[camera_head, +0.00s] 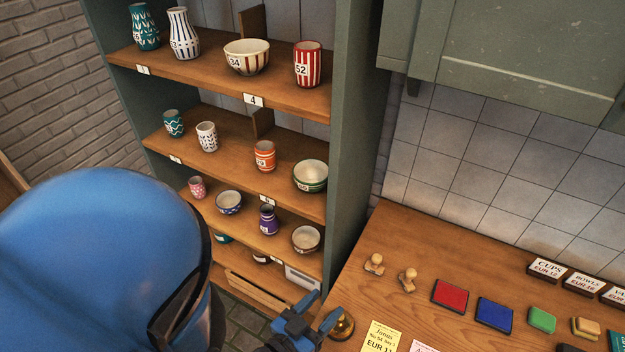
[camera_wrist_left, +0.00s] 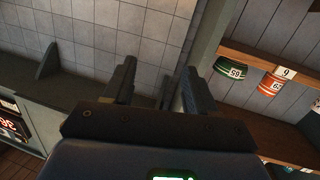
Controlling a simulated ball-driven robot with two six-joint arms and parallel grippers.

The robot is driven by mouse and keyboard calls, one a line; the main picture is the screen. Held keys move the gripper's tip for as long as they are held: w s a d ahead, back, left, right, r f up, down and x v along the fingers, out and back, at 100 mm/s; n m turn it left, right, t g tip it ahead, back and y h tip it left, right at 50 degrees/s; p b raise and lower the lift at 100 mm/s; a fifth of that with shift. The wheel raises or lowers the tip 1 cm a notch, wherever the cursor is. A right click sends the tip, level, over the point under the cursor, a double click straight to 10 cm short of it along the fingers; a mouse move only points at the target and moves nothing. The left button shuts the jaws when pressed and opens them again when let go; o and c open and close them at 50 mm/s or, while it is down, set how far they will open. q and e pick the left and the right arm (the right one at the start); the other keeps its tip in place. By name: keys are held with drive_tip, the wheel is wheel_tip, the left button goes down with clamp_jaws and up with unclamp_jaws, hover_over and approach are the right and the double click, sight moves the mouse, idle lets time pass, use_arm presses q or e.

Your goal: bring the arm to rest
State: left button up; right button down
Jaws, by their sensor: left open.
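My left gripper (camera_head: 320,311) is at the bottom of the head view, by the left edge of the wooden counter (camera_head: 400,240). Its two blue fingers are apart with nothing between them. In the left wrist view the dark fingers (camera_wrist_left: 160,88) also stand apart and empty, in front of tiles and part of the shelf. A brass bell (camera_head: 343,327) on the counter shows just right of the fingers; I cannot tell the gap between them. My right gripper is not in view.
A green shelf unit (camera_head: 350,150) holds several painted vases, cups and bowls behind the gripper. The counter carries two wooden stamps (camera_head: 375,264), a red pad (camera_head: 450,295), a blue pad (camera_head: 494,314), a yellow note (camera_head: 382,338) and price signs (camera_head: 547,268).

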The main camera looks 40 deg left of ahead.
use_arm(q)
drive_tip(key=shift+m+t, duration=0.3)
drive_tip(key=shift+t, duration=0.3)
drive_tip(key=s+r, duration=0.2)
drive_tip(key=r, duration=0.1)
drive_tip(key=shift+s+r, duration=0.1)
drive_tip(key=shift+s, duration=0.2)
wheel_tip(320, 180, down, 9)
drive_tip(key=b, duration=0.9)
